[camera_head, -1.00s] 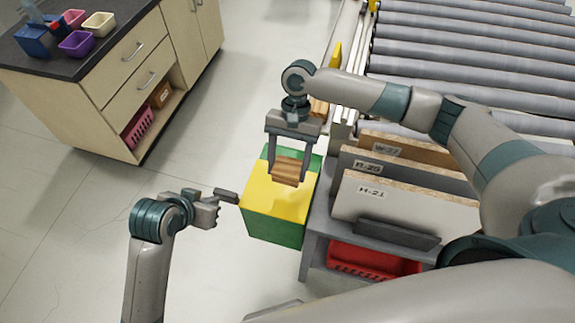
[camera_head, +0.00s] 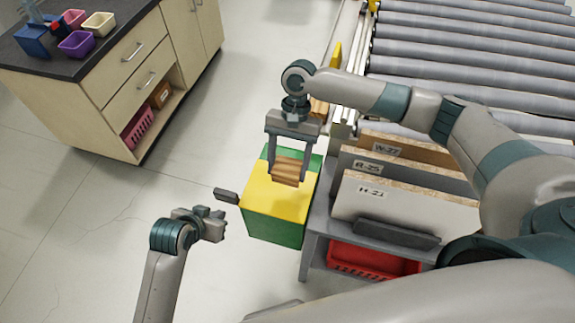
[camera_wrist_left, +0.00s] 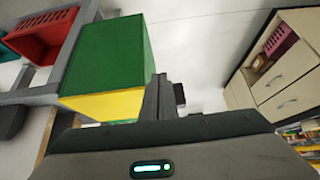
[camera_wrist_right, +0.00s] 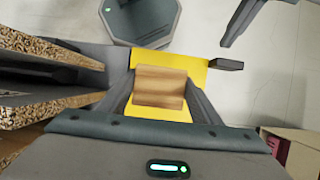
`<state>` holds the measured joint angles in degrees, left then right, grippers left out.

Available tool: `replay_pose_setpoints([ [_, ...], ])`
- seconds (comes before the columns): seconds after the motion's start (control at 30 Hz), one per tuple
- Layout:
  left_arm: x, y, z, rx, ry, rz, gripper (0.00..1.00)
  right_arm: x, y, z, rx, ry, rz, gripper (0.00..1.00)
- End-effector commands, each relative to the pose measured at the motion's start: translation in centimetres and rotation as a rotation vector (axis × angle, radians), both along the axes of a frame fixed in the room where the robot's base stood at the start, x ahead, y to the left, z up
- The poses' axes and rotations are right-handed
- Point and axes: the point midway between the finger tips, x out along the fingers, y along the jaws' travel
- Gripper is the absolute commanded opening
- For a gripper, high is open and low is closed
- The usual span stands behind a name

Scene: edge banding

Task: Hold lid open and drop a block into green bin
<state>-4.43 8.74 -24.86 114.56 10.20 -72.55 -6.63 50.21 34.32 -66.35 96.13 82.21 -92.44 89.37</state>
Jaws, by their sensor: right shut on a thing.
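The green bin (camera_head: 275,232) stands on the floor with its yellow lid (camera_head: 268,204) lying shut over most of its top. A dark handle (camera_head: 227,195) sticks out from the lid's left side. My right gripper (camera_head: 286,178) is shut on a brown wooden block (camera_head: 286,171) above the lid. The right wrist view also shows the block (camera_wrist_right: 160,87) between the fingers over yellow. My left gripper (camera_head: 219,222) is empty, below the handle and apart from it. In the left wrist view its fingers (camera_wrist_left: 158,95) look together, beside the handle (camera_wrist_left: 180,94).
Upright labelled boards (camera_head: 385,203) stand in a grey rack right of the bin, above a red crate (camera_head: 370,262). A roller conveyor (camera_head: 450,55) lies at the back right. A cabinet (camera_head: 130,70) with small tubs stands at the back left. The floor left of the bin is clear.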

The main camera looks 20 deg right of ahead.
Motion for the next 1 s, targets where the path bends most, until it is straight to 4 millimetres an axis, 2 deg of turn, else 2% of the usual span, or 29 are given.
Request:
replay_pose_setpoints([
  [0.3,-0.02,0.03,-1.31,0.001,0.001,0.000,0.00,0.01,0.01,0.03,0.000,0.000,0.000,0.33],
  [1.0,-0.02,0.00,-1.28,0.001,0.001,0.000,0.00,0.01,0.01,0.03,0.000,0.000,0.000,0.33],
])
